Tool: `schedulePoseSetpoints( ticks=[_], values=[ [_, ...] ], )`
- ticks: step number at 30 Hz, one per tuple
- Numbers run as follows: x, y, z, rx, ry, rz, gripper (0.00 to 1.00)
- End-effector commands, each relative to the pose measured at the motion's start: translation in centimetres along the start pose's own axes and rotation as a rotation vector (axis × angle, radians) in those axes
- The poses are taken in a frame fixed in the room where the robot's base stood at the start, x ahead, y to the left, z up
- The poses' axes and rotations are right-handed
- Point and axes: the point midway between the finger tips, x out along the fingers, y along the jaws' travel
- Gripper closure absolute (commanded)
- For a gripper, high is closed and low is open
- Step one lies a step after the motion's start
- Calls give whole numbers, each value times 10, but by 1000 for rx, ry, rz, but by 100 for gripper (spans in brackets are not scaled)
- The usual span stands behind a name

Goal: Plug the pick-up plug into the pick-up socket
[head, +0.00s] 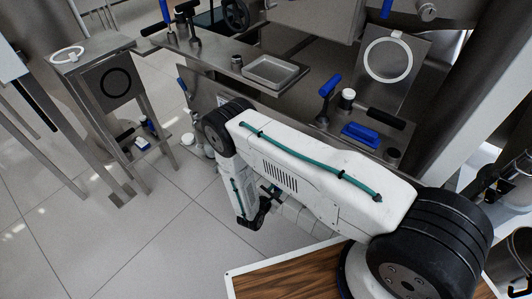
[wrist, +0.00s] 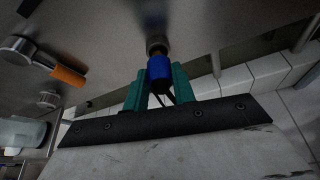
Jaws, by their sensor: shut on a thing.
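The pick-up plug, a blue cylinder (wrist: 160,70) with a black cable behind it, sits between the teal fingers of my gripper (wrist: 160,82) in the wrist view. My gripper is shut on it. A grey metal collar (wrist: 157,44) is at the plug's far end, close to a grey steel surface (wrist: 215,35) that shows a blurred blue reflection. I cannot tell whether this collar belongs to the plug or is the pick-up socket, nor whether the plug is seated. In the head view my arm covers the plug and the place it points at.
In the wrist view a lever with an orange handle (wrist: 68,76) and a pale round knob (wrist: 48,100) are at the left. Open tiled floor (head: 165,255) lies at the lower left.

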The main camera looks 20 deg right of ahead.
Motion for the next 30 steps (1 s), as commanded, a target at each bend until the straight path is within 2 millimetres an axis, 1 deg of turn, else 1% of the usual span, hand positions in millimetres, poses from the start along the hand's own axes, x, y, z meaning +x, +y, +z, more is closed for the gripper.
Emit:
schedulePoseSetpoints(
  ticks=[4,12,16,20,30],
  values=[
    [-7,0,-3,-1,0,1,100],
    [-33,1,-14,-1,2,2,100],
    [-42,0,-18,-1,1,1,100],
    [-46,0,-20,0,1,1,100],
    [-46,0,-19,-17,1,-7,100]
  ],
)
